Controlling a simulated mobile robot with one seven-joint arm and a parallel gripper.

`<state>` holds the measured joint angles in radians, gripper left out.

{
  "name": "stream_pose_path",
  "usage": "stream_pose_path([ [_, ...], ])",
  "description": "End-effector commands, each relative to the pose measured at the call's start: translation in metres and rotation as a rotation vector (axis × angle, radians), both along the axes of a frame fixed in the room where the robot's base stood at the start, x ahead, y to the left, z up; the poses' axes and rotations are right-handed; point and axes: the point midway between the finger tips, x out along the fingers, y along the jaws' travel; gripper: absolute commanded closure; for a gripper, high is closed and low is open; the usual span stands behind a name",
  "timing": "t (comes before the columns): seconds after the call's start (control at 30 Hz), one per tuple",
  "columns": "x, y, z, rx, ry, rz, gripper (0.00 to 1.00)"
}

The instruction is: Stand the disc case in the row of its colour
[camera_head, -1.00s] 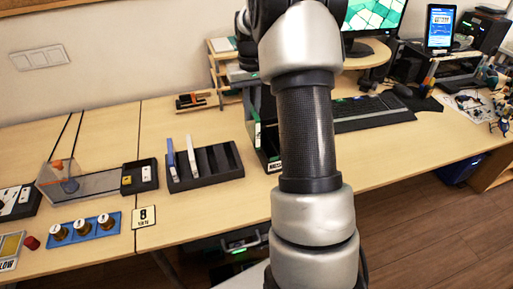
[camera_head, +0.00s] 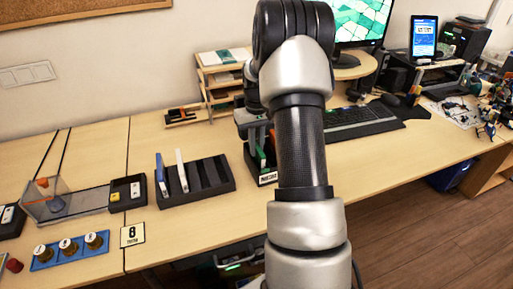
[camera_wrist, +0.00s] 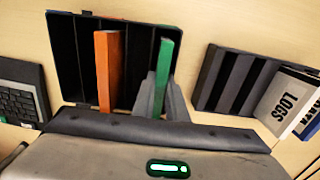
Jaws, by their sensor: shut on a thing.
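A green disc case (camera_wrist: 165,75) stands upright in the wrist view, between the grey fingers of my gripper (camera_wrist: 162,98), which is shut on it. The green case is at the right side of a black slotted rack (camera_wrist: 75,60). An orange case (camera_wrist: 108,70) stands in the same rack to its left, apart from it. I cannot tell whether the green case touches the rack floor.
A second dark rack (camera_head: 218,178) stands to the left with a white case (camera_head: 181,170) and a blue case (camera_head: 161,175); the white one reads LOGS in the wrist view. A keyboard (camera_head: 350,122) lies to the right. Wooden shelves (camera_head: 215,75) stand behind.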

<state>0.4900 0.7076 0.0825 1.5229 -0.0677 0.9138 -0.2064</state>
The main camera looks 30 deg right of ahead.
Motion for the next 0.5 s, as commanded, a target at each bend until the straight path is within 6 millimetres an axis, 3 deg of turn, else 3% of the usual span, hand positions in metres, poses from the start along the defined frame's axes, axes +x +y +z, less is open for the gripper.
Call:
stream_pose_path([
  [0.27, 0.0002, -0.0002, -0.0021, 0.0, -0.001, 0.0, 1.0],
  [0.3, 0.0002, -0.0002, -0.0026, 0.0, -0.001, -0.001, 0.86],
  [0.4, 0.0001, -0.0002, -0.0019, 0.0, 0.0, -0.001, 0.69],
  [0.5, 0.0001, -0.0002, -0.0018, 0.0, 0.0, -0.001, 0.69],
])
